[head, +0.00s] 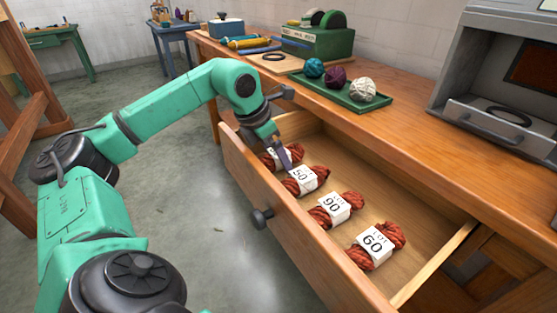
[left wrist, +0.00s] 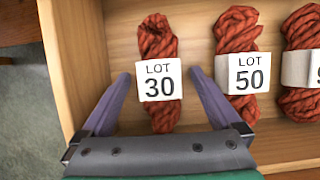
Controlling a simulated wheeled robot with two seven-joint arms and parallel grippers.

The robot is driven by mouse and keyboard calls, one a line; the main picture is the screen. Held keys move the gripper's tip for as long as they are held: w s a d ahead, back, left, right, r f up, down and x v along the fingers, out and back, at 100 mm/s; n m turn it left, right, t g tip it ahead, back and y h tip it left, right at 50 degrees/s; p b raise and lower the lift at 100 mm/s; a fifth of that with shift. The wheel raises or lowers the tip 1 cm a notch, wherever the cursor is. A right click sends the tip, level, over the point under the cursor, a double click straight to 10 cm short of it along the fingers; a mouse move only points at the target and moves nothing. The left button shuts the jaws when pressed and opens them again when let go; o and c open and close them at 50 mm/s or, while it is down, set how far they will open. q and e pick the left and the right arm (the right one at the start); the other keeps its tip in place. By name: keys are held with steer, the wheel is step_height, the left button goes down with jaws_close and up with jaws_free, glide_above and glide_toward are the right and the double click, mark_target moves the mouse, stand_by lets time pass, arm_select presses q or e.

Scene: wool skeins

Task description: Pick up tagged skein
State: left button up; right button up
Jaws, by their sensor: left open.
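Several rust-red wool skeins with white paper tags lie in a row in the open wooden drawer (head: 320,262). The LOT 30 skein (left wrist: 158,115) is at the drawer's far-left end; in the head view my gripper partly covers it (head: 297,150). Beside it are the LOT 50 skein (left wrist: 238,35), a skein tagged 90 (head: 350,200) and the LOT 60 skein (head: 391,234). My left gripper (left wrist: 160,74) is open and empty, its purple fingers on either side of the LOT 30 skein. The right finger is in the gap before LOT 50. I cannot tell whether the fingers touch wool.
The wooden bench top (head: 420,130) lies above and behind the drawer. On it are a green tray (head: 330,92) with several yarn balls, a green box (head: 318,43) and a grey machine (head: 500,80).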

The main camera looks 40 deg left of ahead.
arm_select(q)
steer(key=shift+f, duration=0.1)
steer(key=shift+c, duration=0.3)
steer(key=c, duration=1.4)
